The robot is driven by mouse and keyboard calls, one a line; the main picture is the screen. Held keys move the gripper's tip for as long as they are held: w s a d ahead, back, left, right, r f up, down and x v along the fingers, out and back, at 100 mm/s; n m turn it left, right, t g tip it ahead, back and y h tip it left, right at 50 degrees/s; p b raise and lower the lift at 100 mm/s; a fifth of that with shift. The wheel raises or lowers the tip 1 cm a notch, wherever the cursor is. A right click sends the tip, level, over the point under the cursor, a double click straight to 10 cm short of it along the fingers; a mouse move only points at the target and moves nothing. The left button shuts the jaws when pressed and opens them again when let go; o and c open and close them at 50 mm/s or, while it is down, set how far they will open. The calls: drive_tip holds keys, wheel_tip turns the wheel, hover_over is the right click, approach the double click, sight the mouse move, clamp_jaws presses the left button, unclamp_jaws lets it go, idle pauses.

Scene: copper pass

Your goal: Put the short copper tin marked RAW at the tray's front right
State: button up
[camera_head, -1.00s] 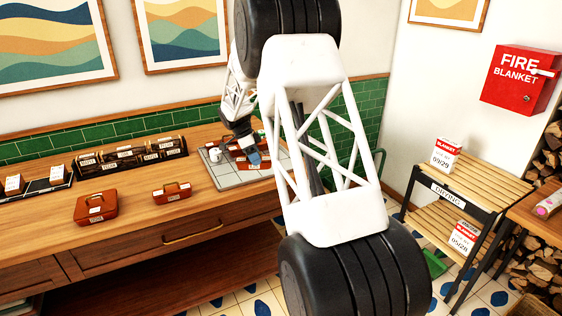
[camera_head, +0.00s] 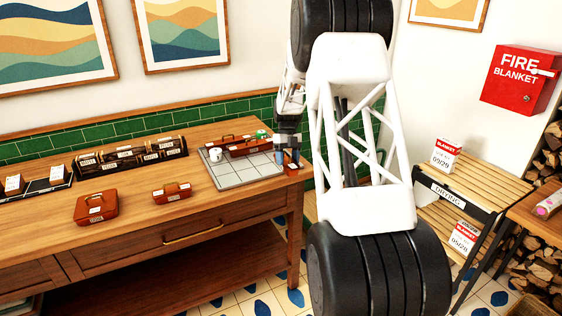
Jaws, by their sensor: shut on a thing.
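A grey tiled tray (camera_head: 238,176) lies at the right part of the wooden counter. My gripper (camera_head: 288,155) is at the tray's right edge, shut on a small copper tin (camera_head: 293,168). Only part of that tin shows below the fingers, with a pale label too small to read. I cannot tell whether it touches the tray or the counter, or hangs above. Several copper tins (camera_head: 250,149) stand along the tray's back. The tray's front squares are bare.
A white mug (camera_head: 214,155) stands at the tray's back left, and a green and white item (camera_head: 262,134) at its back. Two copper tins, one larger (camera_head: 96,207) and one smaller (camera_head: 172,192), sit on the counter left of the tray. A dark rack (camera_head: 130,153) stands behind them.

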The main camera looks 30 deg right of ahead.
drive_tip(key=shift+w, duration=0.1)
idle(0.3)
drive_tip(key=shift+w+d+f, duration=0.25)
drive_tip(key=shift+w+d, duration=0.65)
drive_tip(key=shift+w, duration=1.6)
drive_tip(key=shift+w+d+f, duration=0.25)
drive_tip(key=shift+w+d, duration=0.65)
drive_tip(key=shift+w, duration=1.55)
drive_tip(key=shift+w+d+f, duration=0.25)
drive_tip(key=shift+w+d, duration=0.65)
drive_tip(key=shift+w, duration=1.6)
drive_tip(key=shift+f, duration=1.75)
drive_tip(key=o, duration=1.2)
drive_tip(key=shift+v, duration=6)
